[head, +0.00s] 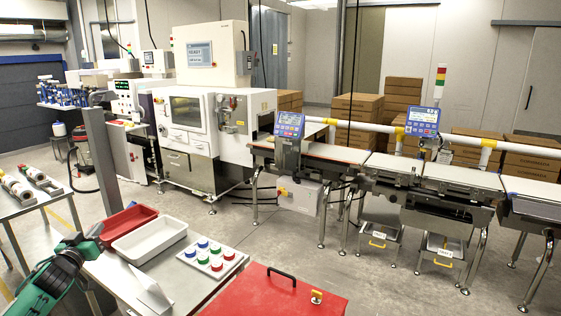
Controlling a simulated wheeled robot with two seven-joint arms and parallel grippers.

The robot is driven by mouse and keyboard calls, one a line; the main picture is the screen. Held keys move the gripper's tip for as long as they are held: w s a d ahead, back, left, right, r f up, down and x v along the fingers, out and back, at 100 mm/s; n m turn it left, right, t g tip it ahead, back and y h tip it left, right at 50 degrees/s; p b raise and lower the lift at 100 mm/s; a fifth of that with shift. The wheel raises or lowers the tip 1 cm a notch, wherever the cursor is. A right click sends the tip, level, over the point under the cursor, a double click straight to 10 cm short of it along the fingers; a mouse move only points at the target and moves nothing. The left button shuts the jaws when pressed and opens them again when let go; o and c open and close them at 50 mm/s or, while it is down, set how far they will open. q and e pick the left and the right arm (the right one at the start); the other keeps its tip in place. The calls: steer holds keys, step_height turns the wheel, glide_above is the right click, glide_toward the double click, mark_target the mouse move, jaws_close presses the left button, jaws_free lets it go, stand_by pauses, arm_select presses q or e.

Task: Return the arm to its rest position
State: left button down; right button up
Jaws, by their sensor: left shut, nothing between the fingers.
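My left gripper (84,247) is at the lower left, at the end of my green and dark arm. It is shut and empty. It is small in the view, above or beside the left edge of the grey work table (190,292); the exact height cannot be told. It is apart from the red tray (125,221) and the white tray (150,239), which lie to its right. My right gripper and right arm do not show.
A white rack of coloured caps (212,258) and a red panel with a black handle (270,294) are on the right. A side table (28,203) stands at the left. The conveyor belt (460,177) and boxed machine (205,125) stand beyond open floor.

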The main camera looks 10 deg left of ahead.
arm_select(q)
steer(key=s+d+f+m+g+y, duration=0.1)
steer(key=s+f+m+g, duration=0.25)
steer(key=f, duration=1.15)
steer(key=s+f+m+g, duration=0.25)
steer(key=f+m, duration=0.25)
steer(key=f, duration=1.1)
steer(key=s+d+f+n+g+h, duration=0.15)
steer(key=s+d+f, duration=0.25)
steer(key=s+f, duration=0.45)
steer(key=s+d+f+g+y, duration=0.15)
steer(key=s+d+f, duration=0.3)
steer(key=f, duration=0.75)
steer(key=s+d+f+g+h, duration=0.1)
steer(key=s+d+f+g, duration=0.2)
steer(key=s+d+f, duration=0.5)
steer(key=s+d+f+n+g+h+b, duration=0.1)
steer(key=s+d+f, duration=0.8)
steer(key=s, duration=1.1)
steer(key=s+d+f+g+h+b, duration=0.1)
steer(key=s+d+f+g, duration=0.3)
steer(key=s+d+f, duration=0.5)
steer(key=shift+s+d+n+g+h, duration=0.3)
steer(key=shift+s+d+h, duration=0.25)
steer(key=shift+s, duration=2.05)
